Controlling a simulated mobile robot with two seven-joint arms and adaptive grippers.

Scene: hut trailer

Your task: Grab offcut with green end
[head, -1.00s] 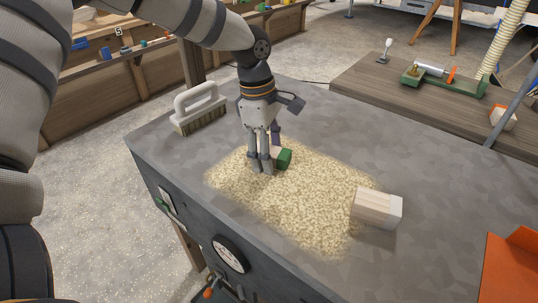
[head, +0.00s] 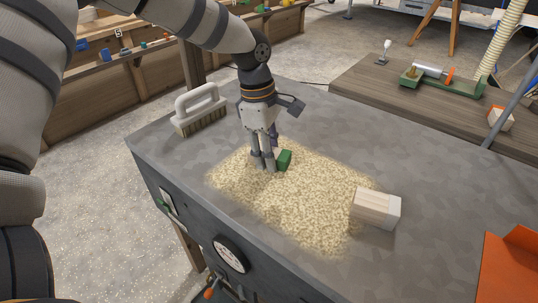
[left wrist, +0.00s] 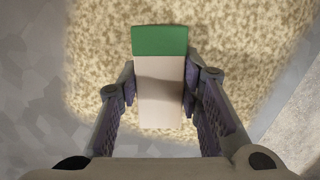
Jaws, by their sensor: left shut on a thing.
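The offcut with the green end (head: 285,160) is on the sawdust patch, mostly hidden behind my left gripper in the head view. In the left wrist view the offcut (left wrist: 160,85) shows a pale wood body with its green end pointing away from the gripper. My left gripper (head: 264,165) points down over it. In the left wrist view the left gripper's fingers (left wrist: 160,90) are on both sides of the pale body, shut on it. Whether the offcut is clear of the surface cannot be told. My right gripper is not in view.
A plain pale block (head: 376,207) sits at the right edge of the sawdust (head: 300,215). A brush (head: 199,110) stands at the back left of the grey tabletop (head: 440,215). An orange object (head: 512,268) is at the lower right. The tabletop between is bare.

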